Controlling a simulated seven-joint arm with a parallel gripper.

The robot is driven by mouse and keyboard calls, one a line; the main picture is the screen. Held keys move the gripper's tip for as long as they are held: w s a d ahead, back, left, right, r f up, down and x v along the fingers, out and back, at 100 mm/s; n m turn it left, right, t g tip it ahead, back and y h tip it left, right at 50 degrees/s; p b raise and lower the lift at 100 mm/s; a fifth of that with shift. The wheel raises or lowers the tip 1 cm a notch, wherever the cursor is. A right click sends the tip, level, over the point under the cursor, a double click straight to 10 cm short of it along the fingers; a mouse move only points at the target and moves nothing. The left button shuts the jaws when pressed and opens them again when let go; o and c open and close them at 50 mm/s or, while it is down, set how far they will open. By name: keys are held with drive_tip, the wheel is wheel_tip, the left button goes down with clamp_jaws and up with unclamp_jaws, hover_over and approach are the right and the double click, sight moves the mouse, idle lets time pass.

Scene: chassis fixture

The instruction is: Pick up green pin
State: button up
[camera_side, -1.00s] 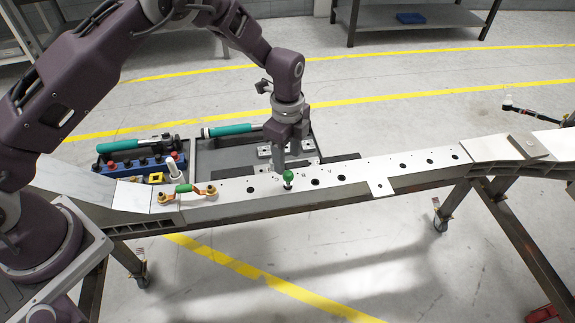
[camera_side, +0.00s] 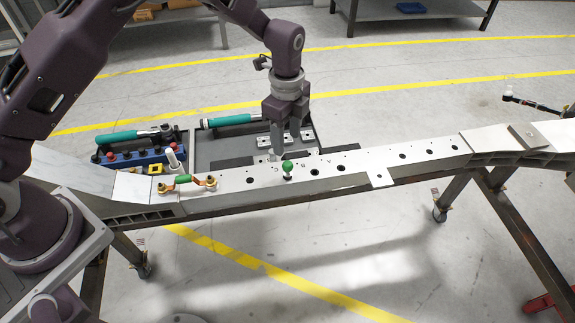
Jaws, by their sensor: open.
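The green pin (camera_side: 287,167) stands upright in a hole on the top of the long metal beam (camera_side: 350,170), its round green head showing. My gripper (camera_side: 285,146) points down just above and behind the pin in this view. Its two fingers are apart, with nothing between them. The pin's head is in front of the lower finger tips, and I cannot tell the exact gap in depth.
A linkage with a green middle (camera_side: 184,179) lies on the beam to the left. Behind the beam are a dark tray (camera_side: 222,148), green-handled tools (camera_side: 120,137) and a blue rack (camera_side: 135,160). Open holes line the beam to the right.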

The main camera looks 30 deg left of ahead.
sight(287, 163)
idle(0.6)
wheel_tip(287, 163, down, 4)
drive_tip(key=shift+a+f, duration=0.1)
wheel_tip(287, 163, down, 7)
drive_tip(key=shift+r, duration=0.1)
clamp_jaws()
